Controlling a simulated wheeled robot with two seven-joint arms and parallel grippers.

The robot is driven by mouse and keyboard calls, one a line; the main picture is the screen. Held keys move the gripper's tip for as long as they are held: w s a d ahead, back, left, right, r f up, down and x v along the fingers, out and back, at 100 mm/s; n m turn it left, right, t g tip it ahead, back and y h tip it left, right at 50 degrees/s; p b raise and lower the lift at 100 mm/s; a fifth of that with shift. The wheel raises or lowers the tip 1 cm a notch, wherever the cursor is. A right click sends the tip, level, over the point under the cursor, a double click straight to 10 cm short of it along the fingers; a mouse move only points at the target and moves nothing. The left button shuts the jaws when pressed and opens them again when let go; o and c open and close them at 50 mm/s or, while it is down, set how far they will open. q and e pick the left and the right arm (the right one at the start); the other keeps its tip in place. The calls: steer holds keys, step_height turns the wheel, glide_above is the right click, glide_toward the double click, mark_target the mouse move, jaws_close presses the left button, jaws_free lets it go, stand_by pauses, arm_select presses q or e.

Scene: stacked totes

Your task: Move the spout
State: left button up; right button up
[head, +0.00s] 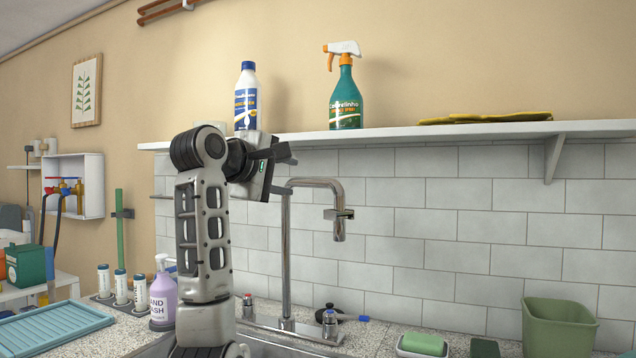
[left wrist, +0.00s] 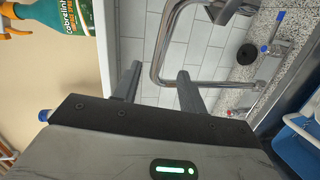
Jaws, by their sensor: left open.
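The chrome spout (head: 318,183) rises from the sink's back edge, bends over to the right and ends in a downturned nozzle (head: 340,222). In the left wrist view the spout's bend (left wrist: 156,72) shows between and beyond my fingers. My left gripper (head: 287,168) is open at the upper left of the spout, just below the shelf. In the left wrist view its two fingers (left wrist: 159,85) are apart with nothing held between them. I cannot tell whether a finger touches the pipe. My right gripper is not in view.
A white shelf (head: 400,136) runs just above the gripper, carrying a blue-and-white bottle (head: 246,98), a green spray bottle (head: 346,95) and a yellow cloth (head: 485,117). A hand wash bottle (head: 163,293) stands beside my arm. A green bin (head: 560,328) stands right. Space right of the spout is clear.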

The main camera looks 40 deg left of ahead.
mark_target(308, 182)
arm_select(q)
steer(key=p+x, duration=0.1)
steer(key=x, duration=1)
steer(key=shift+f+p, duration=0.1)
steer(key=shift+p, duration=0.3)
jaws_close()
